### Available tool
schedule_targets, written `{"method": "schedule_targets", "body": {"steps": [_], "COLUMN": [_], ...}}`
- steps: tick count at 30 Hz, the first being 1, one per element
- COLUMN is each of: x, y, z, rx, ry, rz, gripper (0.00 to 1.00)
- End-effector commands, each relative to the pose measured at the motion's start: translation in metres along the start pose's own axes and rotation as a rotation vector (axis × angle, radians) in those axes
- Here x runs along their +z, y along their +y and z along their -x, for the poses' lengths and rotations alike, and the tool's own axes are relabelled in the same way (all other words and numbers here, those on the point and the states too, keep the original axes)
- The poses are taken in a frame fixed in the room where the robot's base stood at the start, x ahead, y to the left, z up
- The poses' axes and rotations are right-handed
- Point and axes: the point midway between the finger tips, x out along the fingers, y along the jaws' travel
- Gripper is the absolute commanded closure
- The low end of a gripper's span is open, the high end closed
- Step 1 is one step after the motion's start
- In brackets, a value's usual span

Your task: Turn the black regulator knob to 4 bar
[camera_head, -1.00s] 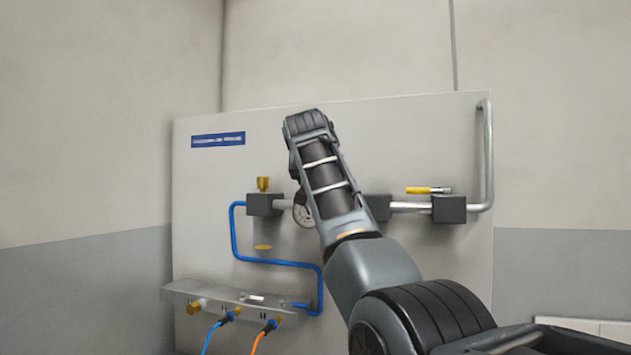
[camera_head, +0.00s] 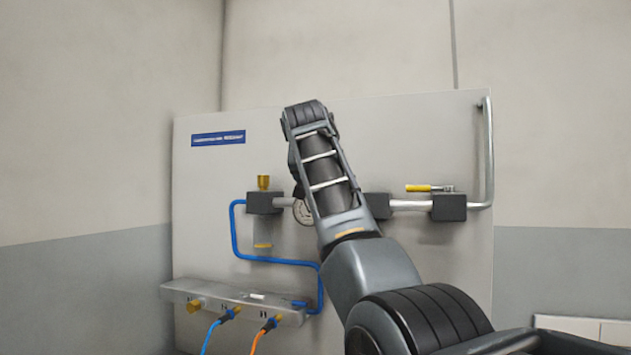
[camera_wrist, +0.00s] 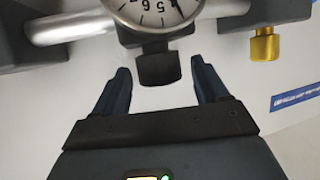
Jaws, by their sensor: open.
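The black regulator knob (camera_wrist: 159,69) is in the wrist view, just below the round gauge. My gripper (camera_wrist: 160,78) is open, with one finger on each side of the knob. Gaps show between the knob and both fingers, and I see no contact. The white gauge (camera_wrist: 155,15) is cut off by the top edge; a 5 and a 6 are readable, but I cannot tell its reading. In the head view the gauge (camera_head: 302,212) is partly behind my arm, and the knob and gripper are hidden.
A metal pipe (camera_head: 408,206) with dark blocks runs across the panel (camera_head: 400,130). A yellow-handled valve (camera_head: 418,188) sits at right, a brass fitting (camera_head: 264,183) at left. A blue tube (camera_head: 236,232) leads to a lower ledge (camera_head: 235,300) with hoses.

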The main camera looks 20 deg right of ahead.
Motion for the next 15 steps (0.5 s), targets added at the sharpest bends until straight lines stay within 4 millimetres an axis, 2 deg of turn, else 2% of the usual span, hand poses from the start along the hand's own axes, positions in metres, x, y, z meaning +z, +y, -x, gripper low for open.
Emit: {"method": "schedule_targets", "body": {"steps": [9, 15], "x": [0.002, 0.001], "y": [-0.001, -0.001], "z": [0.049, 0.062], "rx": [-0.002, -0.001], "ry": [0.002, 0.000], "rz": [0.000, 0.000], "gripper": [0.27, 0.27]}}
